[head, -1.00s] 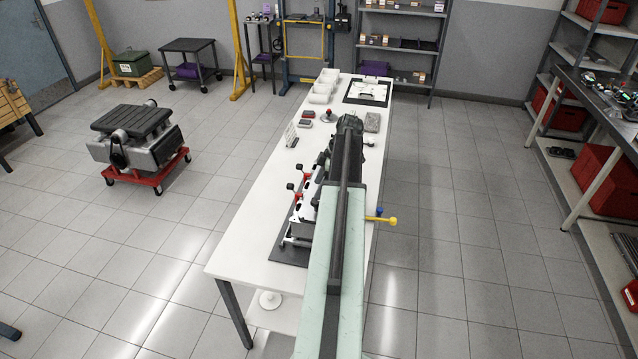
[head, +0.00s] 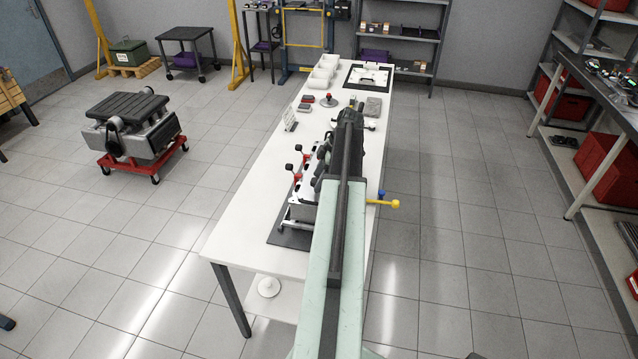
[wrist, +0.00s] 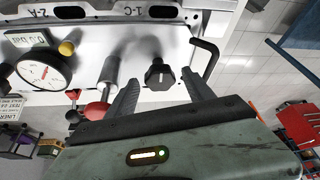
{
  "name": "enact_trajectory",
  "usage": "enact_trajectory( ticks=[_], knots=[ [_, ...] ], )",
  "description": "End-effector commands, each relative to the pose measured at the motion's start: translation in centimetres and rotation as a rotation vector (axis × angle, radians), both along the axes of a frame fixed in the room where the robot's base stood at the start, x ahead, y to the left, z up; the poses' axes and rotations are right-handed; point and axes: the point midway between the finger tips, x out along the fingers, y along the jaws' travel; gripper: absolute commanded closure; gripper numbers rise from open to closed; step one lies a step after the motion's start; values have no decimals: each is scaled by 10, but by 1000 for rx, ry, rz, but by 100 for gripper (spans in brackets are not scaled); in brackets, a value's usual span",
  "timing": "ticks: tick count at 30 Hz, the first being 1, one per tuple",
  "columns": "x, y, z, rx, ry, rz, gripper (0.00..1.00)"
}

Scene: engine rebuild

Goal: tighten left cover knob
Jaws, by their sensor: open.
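In the wrist view, a black lobed knob (wrist: 159,75) with a pale mark on its face stands on a light metal surface. My gripper (wrist: 160,85) is open, with one dark finger on each side of the knob. Visible space separates the fingers from the knob, and I see nothing held. Whether this is the left cover knob, I cannot tell.
In the wrist view, a dial gauge (wrist: 42,72), a yellow ball (wrist: 67,48) and red knobs (wrist: 97,110) lie left of the fingers. A bent black rod (wrist: 207,58) is close to the right finger. A yellow-tipped handle (head: 394,203) juts from the bench's right side.

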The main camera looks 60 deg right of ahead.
Motion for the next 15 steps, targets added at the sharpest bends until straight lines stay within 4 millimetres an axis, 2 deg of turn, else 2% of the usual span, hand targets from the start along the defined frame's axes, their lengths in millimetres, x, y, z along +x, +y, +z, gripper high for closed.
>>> enact_trajectory(
  ticks=[3, 9, 10, 15],
  knots=[
    [0, 0, 2, 0, 0, 0, 39],
    [0, 0, 2, 0, 0, 0, 95],
    [0, 0, 2, 0, 0, 0, 100],
    [0, 0, 2, 0, 0, -7, 100]
  ],
)
